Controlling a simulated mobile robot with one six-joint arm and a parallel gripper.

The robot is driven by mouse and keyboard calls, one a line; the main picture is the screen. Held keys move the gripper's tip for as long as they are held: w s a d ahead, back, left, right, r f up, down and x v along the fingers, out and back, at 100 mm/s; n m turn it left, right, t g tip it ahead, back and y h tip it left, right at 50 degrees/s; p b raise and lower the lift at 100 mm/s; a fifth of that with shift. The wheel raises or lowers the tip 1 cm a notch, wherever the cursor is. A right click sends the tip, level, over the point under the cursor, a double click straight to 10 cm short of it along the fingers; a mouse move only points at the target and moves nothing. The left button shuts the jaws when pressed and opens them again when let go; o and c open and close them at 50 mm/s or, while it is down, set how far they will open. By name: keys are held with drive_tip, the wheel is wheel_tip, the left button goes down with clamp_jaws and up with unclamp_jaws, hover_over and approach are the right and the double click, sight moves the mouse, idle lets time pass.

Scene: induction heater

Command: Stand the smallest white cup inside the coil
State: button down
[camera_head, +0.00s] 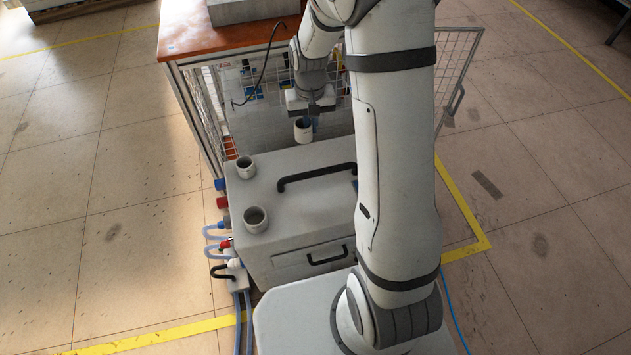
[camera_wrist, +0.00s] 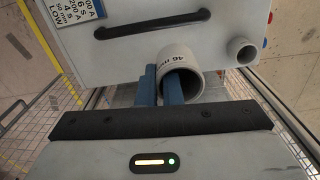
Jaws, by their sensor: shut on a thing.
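My gripper (camera_head: 304,113) is shut on the wall of a white cup (camera_head: 303,132), which hangs below it near the back edge of the grey box. In the wrist view, my gripper's blue fingers (camera_wrist: 162,80) pinch the rim of the held cup (camera_wrist: 184,57), one finger inside and one outside. The held cup carries a marking that starts with "46". A second white cup (camera_head: 245,167) and a third white cup (camera_head: 256,220) stand upright on the left of the box top. I cannot make out the coil in either view.
The grey box (camera_head: 300,215) has a black handle (camera_head: 317,176) on top. A wire-mesh enclosure (camera_head: 235,90) under a wooden top (camera_head: 225,38) stands behind it, with an open mesh door (camera_head: 455,75) at right. Hoses and connectors (camera_head: 225,240) line the box's left side.

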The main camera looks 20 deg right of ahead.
drive_tip(key=s+d+f+m+b, duration=0.2)
drive_tip(key=s+f+m, duration=0.1)
drive_tip(key=s+f, duration=0.6)
drive_tip(key=b, duration=0.1)
hover_over(325, 199)
drive_tip(key=shift+m, duration=0.4)
wheel_tip(325, 199, down, 6)
drive_tip(key=shift+d+f, duration=0.1)
drive_tip(key=shift+f, duration=0.15)
drive_tip(key=shift+f+b, duration=0.55)
drive_tip(key=shift+f, duration=1.55)
drive_tip(key=shift+f, duration=0.2)
drive_tip(key=c, duration=1.6)
unclamp_jaws()
